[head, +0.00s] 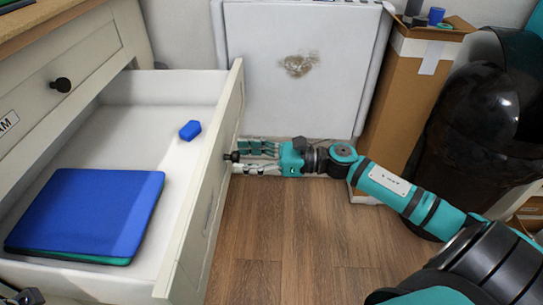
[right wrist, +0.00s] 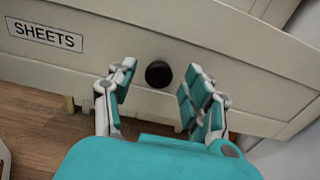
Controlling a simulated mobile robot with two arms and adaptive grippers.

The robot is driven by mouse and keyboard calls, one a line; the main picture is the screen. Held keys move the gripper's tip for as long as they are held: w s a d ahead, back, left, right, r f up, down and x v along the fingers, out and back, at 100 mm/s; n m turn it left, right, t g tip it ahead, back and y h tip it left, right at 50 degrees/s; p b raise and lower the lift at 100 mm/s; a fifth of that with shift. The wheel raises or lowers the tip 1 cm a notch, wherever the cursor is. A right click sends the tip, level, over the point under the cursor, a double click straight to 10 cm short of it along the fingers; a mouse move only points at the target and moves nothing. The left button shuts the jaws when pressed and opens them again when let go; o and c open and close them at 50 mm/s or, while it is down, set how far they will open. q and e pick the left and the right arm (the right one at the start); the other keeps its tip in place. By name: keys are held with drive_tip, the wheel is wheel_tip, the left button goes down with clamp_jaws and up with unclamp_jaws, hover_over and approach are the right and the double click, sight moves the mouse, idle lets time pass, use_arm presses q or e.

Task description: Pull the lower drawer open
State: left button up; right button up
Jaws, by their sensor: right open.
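The lower drawer (head: 205,205) stands pulled out from the cabinet in the head view. Its front carries a SHEETS label (right wrist: 45,35) and a round dark knob (right wrist: 158,74). The knob also shows in the head view (head: 233,156). My right gripper (head: 243,153) is at the knob, outside the drawer front. In the right wrist view my right gripper (right wrist: 158,88) is open, with one finger on each side of the knob and a gap on both sides. A few dark parts at the bottom left corner of the head view may be my left gripper; its jaws do not show.
Inside the drawer lie blue and green sheets (head: 90,212) and a small blue block (head: 190,130). The closed upper drawer has a dark knob (head: 62,85). A tall cardboard box (head: 395,100) and a black bin (head: 475,130) stand at right. Wooden floor (head: 285,230) is clear before the drawer.

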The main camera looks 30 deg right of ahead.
drive_tip(key=v, duration=0.9)
